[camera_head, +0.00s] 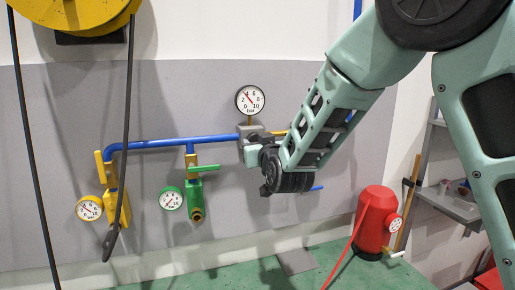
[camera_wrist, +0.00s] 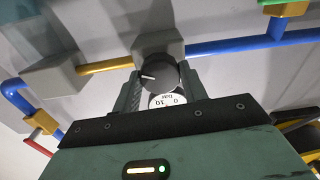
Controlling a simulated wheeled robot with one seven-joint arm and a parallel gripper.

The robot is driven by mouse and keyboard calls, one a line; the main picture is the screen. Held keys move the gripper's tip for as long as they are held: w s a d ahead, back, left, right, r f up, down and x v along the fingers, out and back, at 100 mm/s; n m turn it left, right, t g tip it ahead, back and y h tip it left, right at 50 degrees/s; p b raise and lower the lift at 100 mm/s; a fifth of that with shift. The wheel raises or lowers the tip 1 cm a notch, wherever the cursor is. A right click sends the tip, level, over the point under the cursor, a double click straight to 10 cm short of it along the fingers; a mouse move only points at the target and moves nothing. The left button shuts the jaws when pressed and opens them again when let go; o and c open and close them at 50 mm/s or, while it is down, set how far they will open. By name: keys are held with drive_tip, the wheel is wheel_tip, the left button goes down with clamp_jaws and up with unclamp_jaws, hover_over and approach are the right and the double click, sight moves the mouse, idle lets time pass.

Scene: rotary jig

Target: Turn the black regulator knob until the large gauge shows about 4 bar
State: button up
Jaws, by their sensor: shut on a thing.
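The large gauge (camera_head: 250,99) is a round white dial with a dark rim on the wall panel. Its red needle points up and left, close to the 4. In the wrist view only its lower edge (camera_wrist: 168,101) shows, with "0", "10" and "bar". The black regulator knob (camera_wrist: 158,75) has a white line pointing left in the wrist view. My gripper (camera_wrist: 161,80) has one finger on each side of the knob and is shut on it. In the head view my gripper (camera_head: 254,152) is at the regulator body below the gauge, and the knob is hidden.
A blue pipe (camera_head: 165,142) runs left from the regulator. A yellow-rimmed gauge (camera_head: 89,208) and a green-rimmed gauge (camera_head: 171,198) sit beside valves. A black hose (camera_head: 126,130) hangs at left. A red tank (camera_head: 375,220) stands at right.

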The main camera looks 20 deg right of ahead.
drive_tip(key=m+b, duration=0.1)
drive_tip(key=b, duration=0.2)
drive_tip(key=shift+m, duration=0.3)
drive_tip(key=o, duration=1)
drive_tip(key=shift+c, duration=0.2)
drive_tip(key=shift+s, duration=0.1)
drive_tip(key=s+b, duration=0.5)
drive_tip(key=s, duration=1.2)
drive_tip(key=shift+s+b, duration=0.15)
drive_tip(key=shift+b, duration=0.25)
